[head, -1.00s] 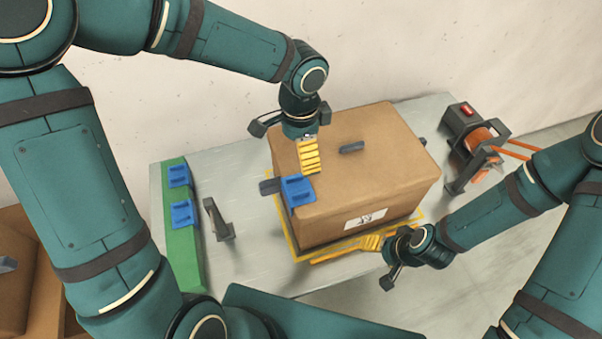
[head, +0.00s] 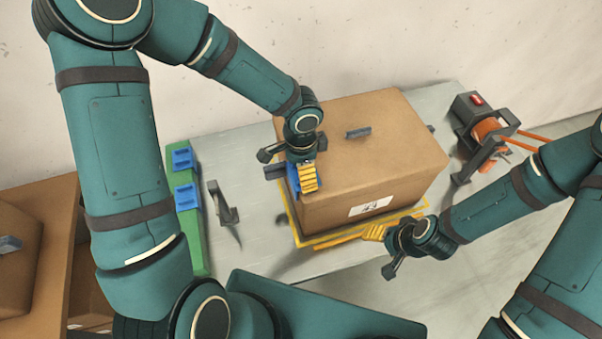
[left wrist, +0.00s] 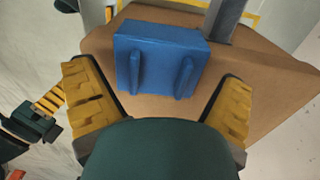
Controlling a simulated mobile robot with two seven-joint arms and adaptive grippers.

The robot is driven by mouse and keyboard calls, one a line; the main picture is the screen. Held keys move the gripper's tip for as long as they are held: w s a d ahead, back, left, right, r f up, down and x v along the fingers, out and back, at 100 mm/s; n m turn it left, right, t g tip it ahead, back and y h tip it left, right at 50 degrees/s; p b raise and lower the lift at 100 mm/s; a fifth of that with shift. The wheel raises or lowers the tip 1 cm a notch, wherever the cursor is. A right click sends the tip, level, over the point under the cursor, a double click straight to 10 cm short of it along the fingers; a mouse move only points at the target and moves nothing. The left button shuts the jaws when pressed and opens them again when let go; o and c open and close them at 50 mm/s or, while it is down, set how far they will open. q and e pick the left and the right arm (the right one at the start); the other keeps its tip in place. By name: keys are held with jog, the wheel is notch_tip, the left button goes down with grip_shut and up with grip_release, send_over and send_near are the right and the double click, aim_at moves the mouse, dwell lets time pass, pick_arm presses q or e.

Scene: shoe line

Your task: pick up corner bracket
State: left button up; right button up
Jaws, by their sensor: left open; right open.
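A blue corner bracket (head: 292,180) sits on the near-left top edge of the cardboard box (head: 390,130). My left gripper (head: 308,178) is over it and hides most of it in the head view. In the left wrist view the bracket (left wrist: 160,58) shows with two raised ribs, between the spread yellow fingers of the left gripper (left wrist: 156,85). Gaps show on both sides, so it is not gripped. My right gripper (head: 376,232) is open and empty beside the box's lower front edge. Two more blue brackets (head: 184,158) (head: 187,197) sit on a green holder.
The box stands within a yellow outline (head: 325,240) on a grey table (head: 255,215). Dark clips (head: 358,132) are on the box. A dark metal piece (head: 223,203) stands left of it. A strapping tool (head: 483,128) with an orange strap is at the right.

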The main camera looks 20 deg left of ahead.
pick_arm(q)
jog(key=shift+f, duration=0.35)
jog(key=c, duration=1.3)
jog(key=shift+r, duration=0.15)
